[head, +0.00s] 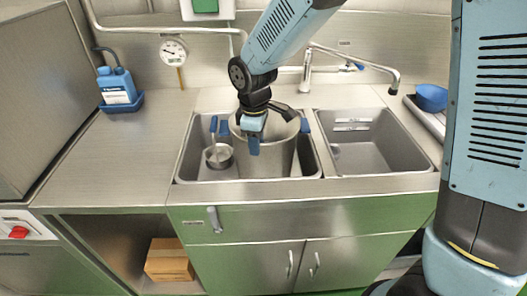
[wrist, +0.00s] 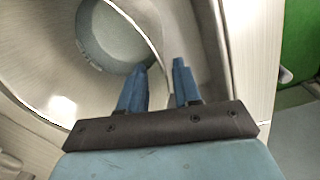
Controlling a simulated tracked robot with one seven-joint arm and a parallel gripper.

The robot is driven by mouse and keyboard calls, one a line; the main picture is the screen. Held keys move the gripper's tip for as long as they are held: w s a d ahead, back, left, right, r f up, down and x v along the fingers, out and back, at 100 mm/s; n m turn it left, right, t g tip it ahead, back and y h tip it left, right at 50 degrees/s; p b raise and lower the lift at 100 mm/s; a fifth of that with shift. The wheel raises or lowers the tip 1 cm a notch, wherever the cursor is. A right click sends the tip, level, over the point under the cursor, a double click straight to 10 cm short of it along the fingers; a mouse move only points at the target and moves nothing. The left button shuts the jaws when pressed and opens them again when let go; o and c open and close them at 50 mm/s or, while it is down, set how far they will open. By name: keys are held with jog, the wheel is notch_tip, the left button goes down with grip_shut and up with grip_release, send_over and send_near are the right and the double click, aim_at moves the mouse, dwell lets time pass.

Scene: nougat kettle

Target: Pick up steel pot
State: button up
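The steel pot (head: 268,162) is a tall, wide cylinder standing in the left sink basin. In the wrist view I look down into the pot (wrist: 60,60), with its round bottom at the upper left. My gripper (head: 254,146) points down at the pot's front rim, and its blue fingers hide part of it. In the wrist view my gripper (wrist: 160,75) has its two fingers apart, with a gap between them. The pot's thin rim runs down into that gap, one finger on the inner side and one on the outer. Contact with the wall cannot be told.
A small steel pan (head: 219,156) with a blue handle stands left of the pot in the same basin (head: 190,174). The right basin (head: 375,145) is empty. A faucet (head: 307,72) stands behind. A blue bottle (head: 117,88) sits on the clear left counter (head: 115,150).

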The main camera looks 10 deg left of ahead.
aim_at(257, 161)
jog(key=shift+w+f, duration=0.15)
jog(key=shift+f, duration=2.45)
jog(key=shift+c, duration=0.3)
grip_shut()
jog(key=shift+r, duration=0.15)
